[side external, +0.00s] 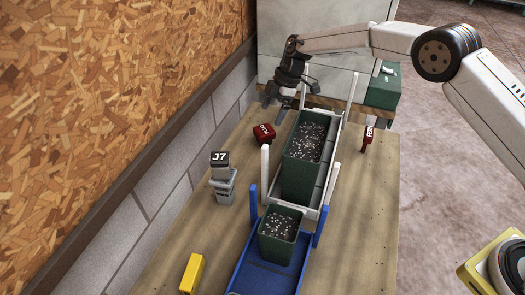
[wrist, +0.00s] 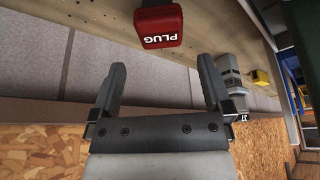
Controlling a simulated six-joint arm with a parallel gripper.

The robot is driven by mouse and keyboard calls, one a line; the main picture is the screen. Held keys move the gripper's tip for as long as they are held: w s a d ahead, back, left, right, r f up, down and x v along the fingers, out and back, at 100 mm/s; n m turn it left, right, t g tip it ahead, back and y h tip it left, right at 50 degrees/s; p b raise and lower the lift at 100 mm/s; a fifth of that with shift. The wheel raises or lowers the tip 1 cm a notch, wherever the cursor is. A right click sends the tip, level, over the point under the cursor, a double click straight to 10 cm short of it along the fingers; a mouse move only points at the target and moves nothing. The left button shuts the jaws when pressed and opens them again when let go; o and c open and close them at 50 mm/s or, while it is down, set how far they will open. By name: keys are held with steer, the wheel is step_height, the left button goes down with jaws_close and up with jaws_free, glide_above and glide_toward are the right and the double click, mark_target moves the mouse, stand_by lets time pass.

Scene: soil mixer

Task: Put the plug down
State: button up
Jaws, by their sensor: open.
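The plug (side external: 264,135) is a red block on the wooden table, left of the large green bin and near the wall. In the wrist view the plug (wrist: 162,24), with white PLUG lettering, lies beyond my fingertips and not between them. My gripper (side external: 273,110) is above and just behind the plug in the side view. Its two fingers are spread apart and empty in the wrist view (wrist: 162,68). The plug's far end is cut off by the wrist view's top edge.
A large green bin (side external: 287,178) of dark soil stands in a white frame beside the plug. A smaller soil-filled pot (side external: 263,240) sits on a blue tray (side external: 242,285). A grey J7 block (side external: 222,188), yellow block (side external: 192,273) and red labelled item (side external: 367,138) are nearby.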

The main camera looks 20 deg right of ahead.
steer(key=shift+v, duration=1.75)
steer(key=shift+r, duration=0.1)
step_height(320, 180, up, 6)
steer(key=m+t+y, duration=0.2)
steer(key=t+y, duration=0.2)
glide_above(268, 127)
step_height(268, 127, up, 3)
steer(key=d+m+t, duration=0.1)
steer(key=m+t, duration=0.1)
steer(key=t, duration=0.1)
steer(key=s+d+m+t+h, duration=0.35)
steer(key=d+m, duration=0.25)
steer(key=d, duration=0.3)
steer(key=s+d+f+m+g+h, duration=0.1)
steer(key=s+d+f+m+g, duration=0.1)
steer(key=s, duration=0.8)
steer(key=s+d+f+m+g+h, duration=0.2)
steer(key=s+d+f+m+g, duration=0.1)
steer(key=s, duration=0.6)
steer(key=s+d+f+m+g+h, duration=0.2)
steer(key=s+f+m+g, duration=0.1)
steer(key=s, duration=0.7)
steer(key=shift+s+d+f, duration=0.2)
steer(key=shift+s, duration=0.1)
